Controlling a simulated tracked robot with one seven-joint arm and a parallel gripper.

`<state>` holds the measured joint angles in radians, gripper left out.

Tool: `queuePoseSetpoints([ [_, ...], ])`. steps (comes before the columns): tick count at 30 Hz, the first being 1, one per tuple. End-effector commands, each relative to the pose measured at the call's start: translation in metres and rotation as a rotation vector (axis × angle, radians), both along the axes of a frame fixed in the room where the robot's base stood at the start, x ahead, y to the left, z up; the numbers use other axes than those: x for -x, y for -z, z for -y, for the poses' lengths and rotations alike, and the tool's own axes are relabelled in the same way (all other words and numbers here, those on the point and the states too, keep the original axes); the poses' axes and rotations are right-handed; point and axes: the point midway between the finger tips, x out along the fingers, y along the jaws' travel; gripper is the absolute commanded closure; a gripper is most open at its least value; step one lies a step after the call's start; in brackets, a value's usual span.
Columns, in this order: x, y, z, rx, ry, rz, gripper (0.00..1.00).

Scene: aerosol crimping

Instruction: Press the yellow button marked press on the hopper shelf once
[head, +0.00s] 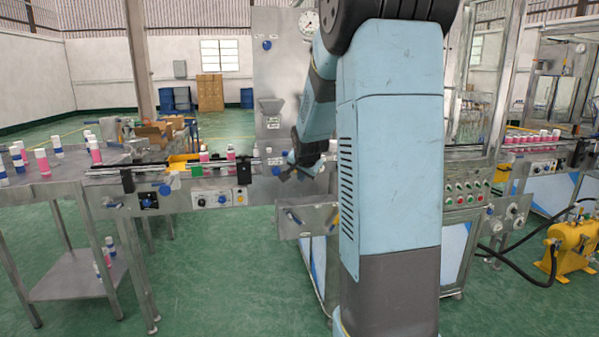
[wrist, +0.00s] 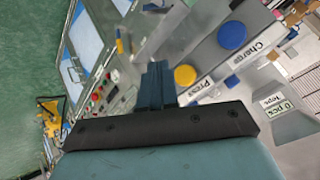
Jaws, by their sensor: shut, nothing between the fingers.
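The round yellow button (wrist: 185,75) labelled "Press" shows in the wrist view, just right of my gripper's fingertips and apart from them in the picture. A larger blue button (wrist: 232,36) labelled "Charge" sits up and right of it on the same grey shelf. My gripper (wrist: 156,72) is shut and empty, its fingers pointing towards the shelf just left of the yellow button. The gap in depth is hard to judge. In the head view my gripper (head: 284,176) is small, near the machine's front, and the yellow button is not discernible there.
A label reading "0 pcs Tops" (wrist: 277,104) is on a grey hopper part at the right. A panel with red and green buttons (head: 463,195) stands right of my arm. A conveyor (head: 130,168) with several pink-and-white cans runs at the left. Green floor lies open in front.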

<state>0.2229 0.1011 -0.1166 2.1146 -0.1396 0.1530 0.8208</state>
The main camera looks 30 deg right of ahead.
Motion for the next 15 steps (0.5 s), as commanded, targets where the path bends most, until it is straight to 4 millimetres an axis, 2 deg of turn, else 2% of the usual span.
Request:
queuePoseSetpoints([
  [6, -0.017, 0.0, 0.005, 0.001, -0.001, 0.0, 1.0],
  [15, -0.021, 0.0, 0.006, 0.0, 0.0, 0.0, 1.0],
])
